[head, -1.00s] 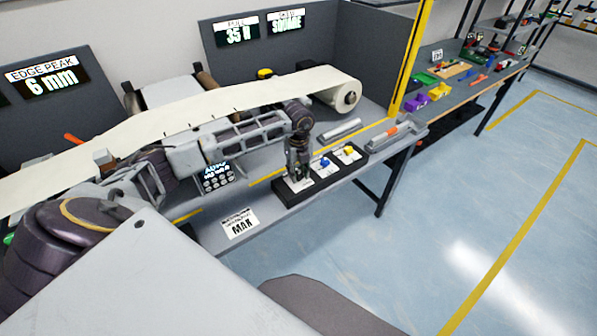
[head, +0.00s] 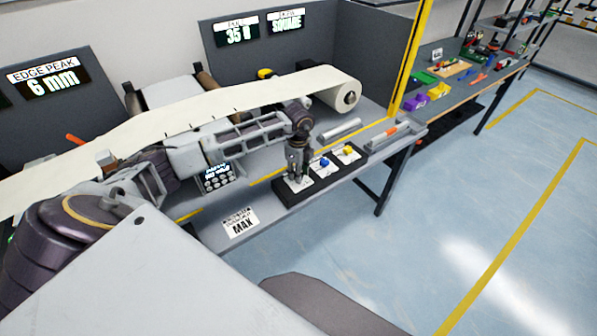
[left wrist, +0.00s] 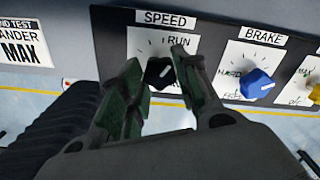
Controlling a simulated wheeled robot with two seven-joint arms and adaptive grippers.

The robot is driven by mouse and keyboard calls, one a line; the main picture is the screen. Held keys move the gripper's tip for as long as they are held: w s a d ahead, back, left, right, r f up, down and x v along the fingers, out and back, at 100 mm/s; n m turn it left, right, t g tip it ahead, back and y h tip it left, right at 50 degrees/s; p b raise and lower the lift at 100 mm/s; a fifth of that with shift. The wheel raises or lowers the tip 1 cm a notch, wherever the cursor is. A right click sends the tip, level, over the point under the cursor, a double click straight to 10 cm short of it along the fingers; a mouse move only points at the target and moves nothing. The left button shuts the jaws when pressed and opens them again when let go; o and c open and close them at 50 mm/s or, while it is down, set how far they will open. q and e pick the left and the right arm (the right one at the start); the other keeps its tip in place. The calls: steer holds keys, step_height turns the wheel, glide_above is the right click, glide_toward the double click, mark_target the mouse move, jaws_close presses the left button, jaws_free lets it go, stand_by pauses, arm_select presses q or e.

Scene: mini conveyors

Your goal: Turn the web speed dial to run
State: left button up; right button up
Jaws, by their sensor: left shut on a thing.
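The speed dial is a black knob (left wrist: 158,72) on a white plate (left wrist: 147,42) marked SPEED, with RUN printed at its upper right. In the left wrist view my left gripper (left wrist: 160,75) has its two green-lined fingers on either side of the knob, shut on it. In the head view my left gripper (head: 297,176) points down over the left end of the black control panel (head: 290,198) and hides the dial. The knob's exact pointer direction is hard to tell. My right gripper is not in view.
A blue brake knob (left wrist: 257,84) sits right of the speed dial, and a yellow knob (head: 348,150) lies beyond it. The cream web (head: 215,104) runs behind my left arm. A grey tray (head: 396,138) is at the table's right end.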

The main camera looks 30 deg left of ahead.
arm_select(q)
steer(key=shift+w+r, duration=0.1)
steer(key=o, duration=1)
step_height(320, 180, up, 12)
stand_by(0.6)
stand_by(0.4)
